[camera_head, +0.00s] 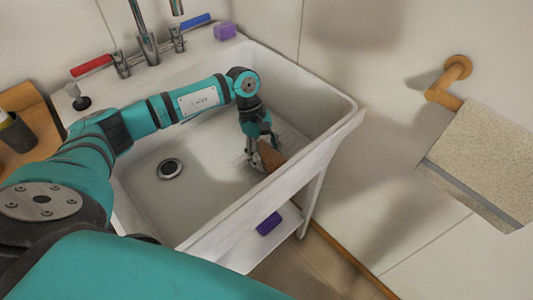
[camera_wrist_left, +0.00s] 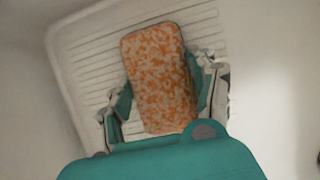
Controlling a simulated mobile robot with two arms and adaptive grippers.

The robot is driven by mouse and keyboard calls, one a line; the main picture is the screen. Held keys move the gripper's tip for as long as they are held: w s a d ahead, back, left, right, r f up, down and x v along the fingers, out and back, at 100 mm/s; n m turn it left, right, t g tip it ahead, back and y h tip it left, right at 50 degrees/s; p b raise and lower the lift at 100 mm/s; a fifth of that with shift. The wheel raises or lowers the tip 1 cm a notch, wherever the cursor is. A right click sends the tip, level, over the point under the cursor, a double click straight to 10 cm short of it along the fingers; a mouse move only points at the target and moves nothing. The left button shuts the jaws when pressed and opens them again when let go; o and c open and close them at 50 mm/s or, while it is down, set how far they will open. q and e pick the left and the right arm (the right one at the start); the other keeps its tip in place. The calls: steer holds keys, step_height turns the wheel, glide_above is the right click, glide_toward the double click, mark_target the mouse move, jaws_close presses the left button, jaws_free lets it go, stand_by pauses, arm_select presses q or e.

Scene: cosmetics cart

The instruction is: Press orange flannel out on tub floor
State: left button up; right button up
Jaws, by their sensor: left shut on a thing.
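The orange flannel (camera_head: 271,156) is a speckled orange and white block-shaped piece, seen large in the left wrist view (camera_wrist_left: 160,75). My left gripper (camera_head: 260,152) is shut on it, with one finger at each long side in the left wrist view. The flannel is low inside the white tub (camera_head: 208,220), near its right wall and over the ribbed area (camera_wrist_left: 90,62) of the floor. Whether it touches the floor cannot be told. My right gripper is not in view.
A drain (camera_head: 170,169) lies left of the gripper in the tub floor. Taps with red (camera_head: 91,66) and blue (camera_head: 195,20) handles stand behind. A purple block (camera_head: 225,31) sits on the back rim; another (camera_head: 269,223) lies on the shelf below. A holder with a beige roll (camera_head: 485,150) is on the right wall.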

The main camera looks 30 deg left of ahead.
arm_select(q)
steer(key=shift+a+f, duration=0.1)
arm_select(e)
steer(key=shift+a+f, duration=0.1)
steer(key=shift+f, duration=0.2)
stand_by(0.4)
arm_select(q)
steer(key=shift+s+f+b, duration=0.1)
steer(key=shift+f+b, duration=0.05)
steer(key=shift+b, duration=0.5)
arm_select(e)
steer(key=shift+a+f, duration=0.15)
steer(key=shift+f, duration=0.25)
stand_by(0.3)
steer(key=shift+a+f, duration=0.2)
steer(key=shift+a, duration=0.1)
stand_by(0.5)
